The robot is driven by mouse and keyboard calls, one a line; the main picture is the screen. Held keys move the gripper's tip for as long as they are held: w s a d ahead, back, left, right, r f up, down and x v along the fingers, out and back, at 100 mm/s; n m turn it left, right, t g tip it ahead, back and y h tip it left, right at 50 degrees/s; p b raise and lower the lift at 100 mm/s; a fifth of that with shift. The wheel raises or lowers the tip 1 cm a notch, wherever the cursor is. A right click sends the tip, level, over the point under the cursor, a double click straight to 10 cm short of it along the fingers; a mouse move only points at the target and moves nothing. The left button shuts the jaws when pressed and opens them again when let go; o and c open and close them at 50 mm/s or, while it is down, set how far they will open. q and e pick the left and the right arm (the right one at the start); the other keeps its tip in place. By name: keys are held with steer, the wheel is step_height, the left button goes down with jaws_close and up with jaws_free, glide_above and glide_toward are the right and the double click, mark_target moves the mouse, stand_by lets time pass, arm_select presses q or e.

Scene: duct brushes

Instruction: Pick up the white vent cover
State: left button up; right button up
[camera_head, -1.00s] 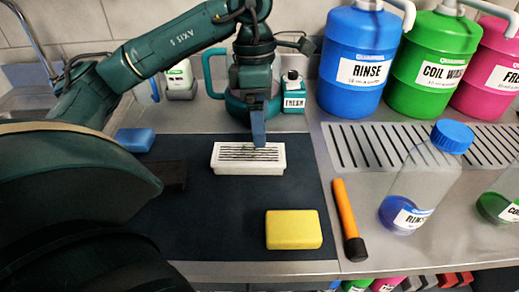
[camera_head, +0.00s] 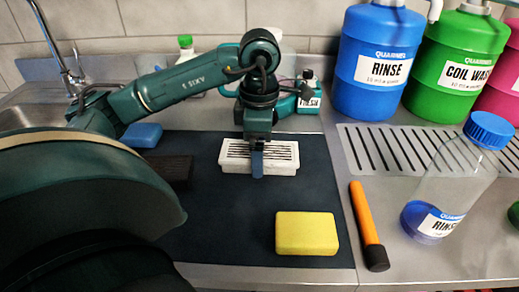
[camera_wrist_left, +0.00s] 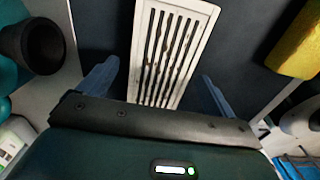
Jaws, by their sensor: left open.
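The white vent cover (camera_head: 235,150) is a slatted rectangular block lying on the dark mat. It also shows in the left wrist view (camera_wrist_left: 172,50), with dark marks between its slats. My left gripper (camera_head: 257,165) is over the vent cover, pointing down. In the left wrist view my left gripper (camera_wrist_left: 155,85) is open, with one blue finger on each side of the vent cover and visible space beside each. Whether a finger touches the cover cannot be told. My right gripper is not in view.
A yellow sponge (camera_head: 306,233) lies in front on the mat (camera_head: 225,215). Blue (camera_head: 372,80) and green (camera_head: 452,70) jugs are behind. A blue block (camera_head: 142,135) and a dark block (camera_head: 170,170) are left.

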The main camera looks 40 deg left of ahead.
arm_select(q)
steer(key=shift+f, duration=0.8)
steer(key=shift+c, duration=0.3)
steer(key=c, duration=1.2)
steer(key=shift+r, duration=0.1)
step_height(320, 180, up, 10)
steer(key=p, duration=0.3)
steer(key=o, duration=0.7)
steer(key=shift+c, duration=0.2)
steer(key=c, duration=0.5)
